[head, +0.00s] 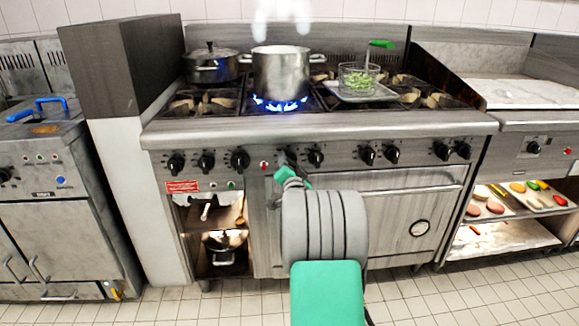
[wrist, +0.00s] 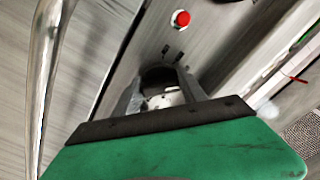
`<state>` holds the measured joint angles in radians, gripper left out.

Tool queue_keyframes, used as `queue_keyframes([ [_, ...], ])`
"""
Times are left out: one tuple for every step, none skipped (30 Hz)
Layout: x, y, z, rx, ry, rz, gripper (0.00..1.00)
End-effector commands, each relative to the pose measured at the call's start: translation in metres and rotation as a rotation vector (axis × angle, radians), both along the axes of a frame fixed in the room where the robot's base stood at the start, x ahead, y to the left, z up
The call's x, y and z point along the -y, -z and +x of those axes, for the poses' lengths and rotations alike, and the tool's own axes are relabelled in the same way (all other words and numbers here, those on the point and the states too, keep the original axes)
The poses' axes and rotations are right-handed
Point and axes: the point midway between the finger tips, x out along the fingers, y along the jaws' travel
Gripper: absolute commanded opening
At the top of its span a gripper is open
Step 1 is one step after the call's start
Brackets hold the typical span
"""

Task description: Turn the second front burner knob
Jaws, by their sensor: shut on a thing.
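A row of black knobs runs along the front panel of the steel range (head: 340,130). My gripper (head: 287,168) is at this panel, shut on the dark burner knob (head: 291,154) just right of the red button. In the wrist view my gripper (wrist: 160,88) has a finger on each side of this burner knob (wrist: 157,74). The knob's pointer and turn angle are mostly hidden by the gripper. Another knob (head: 315,157) stands free close to the right of it. Under the steel pot (head: 281,74) a blue flame (head: 279,104) burns.
A red button (head: 263,165) is left of the gripped knob; it also shows in the wrist view (wrist: 181,18). The oven handle (head: 390,187) runs below the panel. A dark lidded pot (head: 210,65) and a tray (head: 360,92) with a glass of green pieces (head: 358,78) are on the range.

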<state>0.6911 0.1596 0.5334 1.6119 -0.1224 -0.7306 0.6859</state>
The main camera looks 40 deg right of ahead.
Motion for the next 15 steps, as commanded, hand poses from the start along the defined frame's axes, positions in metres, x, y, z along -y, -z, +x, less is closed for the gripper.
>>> queue_keyframes([
  [-0.0002,0.0009,0.0,0.004,-0.001,0.007,0.08],
  [-0.0002,0.0009,0.0,0.006,0.0,0.011,0.08],
  [-0.0002,0.0008,0.0,0.007,0.0,0.013,0.08],
  [-0.0002,0.0006,0.0,0.008,0.0,0.015,0.08],
  [-0.0002,0.0006,0.0,0.009,0.0,0.016,0.08],
  [-0.0002,0.0005,0.0,0.01,0.0,0.016,0.08],
  [-0.0002,0.0005,0.0,0.01,0.0,0.016,0.08],
  [-0.0002,0.0005,0.0,0.01,0.0,0.016,0.08],
  [-0.0002,0.0005,0.0,0.01,0.0,0.016,0.08],
  [-0.0002,0.0005,0.0,0.01,0.0,0.016,0.08],
  [-0.0002,0.0005,0.0,0.01,0.0,0.016,0.08],
  [-0.0002,0.0005,0.0,0.01,0.0,0.016,0.08],
  [-0.0002,0.0004,0.0,0.01,0.0,0.016,0.08],
  [-0.0002,0.0005,0.0,0.01,0.0,0.016,0.08],
  [-0.0002,0.0004,0.0,0.009,0.0,0.016,0.51],
])
